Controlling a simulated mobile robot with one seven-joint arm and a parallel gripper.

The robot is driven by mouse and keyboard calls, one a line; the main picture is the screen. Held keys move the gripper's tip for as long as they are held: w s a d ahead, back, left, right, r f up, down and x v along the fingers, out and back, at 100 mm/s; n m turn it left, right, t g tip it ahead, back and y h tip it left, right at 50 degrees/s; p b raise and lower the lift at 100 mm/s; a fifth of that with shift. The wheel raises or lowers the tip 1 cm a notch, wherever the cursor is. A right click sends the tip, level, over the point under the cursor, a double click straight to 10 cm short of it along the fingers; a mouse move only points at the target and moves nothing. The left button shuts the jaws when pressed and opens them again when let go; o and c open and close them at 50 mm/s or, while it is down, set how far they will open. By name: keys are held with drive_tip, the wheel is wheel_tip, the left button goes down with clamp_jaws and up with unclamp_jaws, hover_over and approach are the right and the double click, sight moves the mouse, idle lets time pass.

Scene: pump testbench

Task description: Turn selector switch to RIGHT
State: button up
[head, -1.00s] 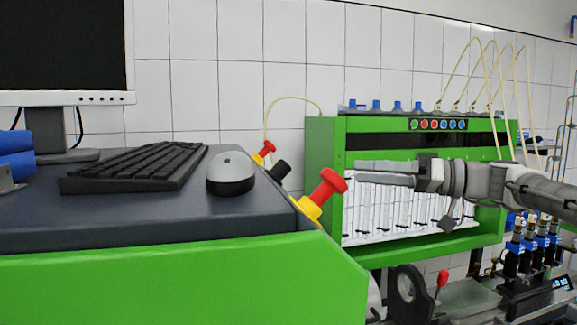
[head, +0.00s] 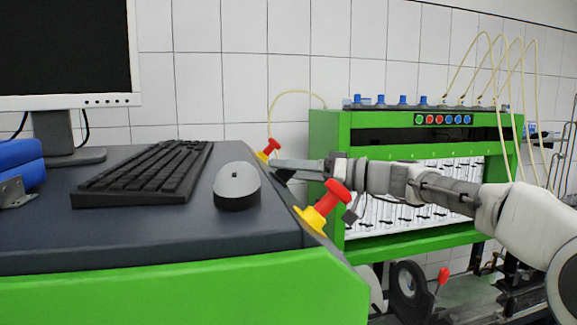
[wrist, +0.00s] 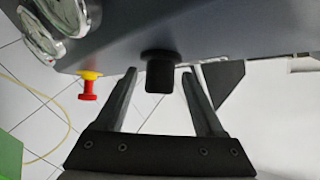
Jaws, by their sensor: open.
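The selector switch is a black knob (wrist: 160,74) on the dark sloped panel, seen in the wrist view. My gripper (wrist: 159,78) is open, with one finger on each side of the knob and a visible gap to each finger. In the head view my gripper (head: 284,164) reaches in from the right at the panel's edge, between the two red-and-yellow knobs. It mostly hides the switch there. The switch's pointer mark and setting are not readable.
A large red-topped yellow knob (head: 326,207) stands close in front of my gripper. A smaller red-and-yellow knob (head: 269,149) is behind it. A mouse (head: 236,186) and keyboard (head: 145,170) lie on the bench top. Round gauges (wrist: 67,14) sit at the wrist view's upper left.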

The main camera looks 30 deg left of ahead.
clamp_jaws()
idle(0.4)
drive_tip(key=shift+m+t+b, duration=0.35)
drive_tip(key=shift+m+t, duration=0.05)
drive_tip(key=shift+s+m+t+h+b, duration=0.1)
drive_tip(key=shift+m+t+h+b, duration=0.45)
drive_tip(key=shift+m+t, duration=0.45)
drive_tip(key=m+t, duration=0.1)
drive_tip(key=m+t+h+p, duration=0.1)
drive_tip(key=m, duration=0.1)
drive_tip(key=shift+r+h, duration=0.2)
drive_tip(key=shift+h, duration=0.05)
drive_tip(key=m+t+h+p, duration=0.1)
drive_tip(key=m+h+p, duration=0.1)
drive_tip(key=m+p, duration=0.1)
drive_tip(key=shift+a+r+t+p, duration=0.1)
drive_tip(key=shift+t+p, duration=0.3)
drive_tip(key=shift+p, duration=0.3)
drive_tip(key=shift+f+m+h+p, duration=0.2)
drive_tip(key=shift+m+h+p, duration=0.3)
drive_tip(key=shift+h+p, duration=0.15)
drive_tip(key=shift+f, duration=0.15)
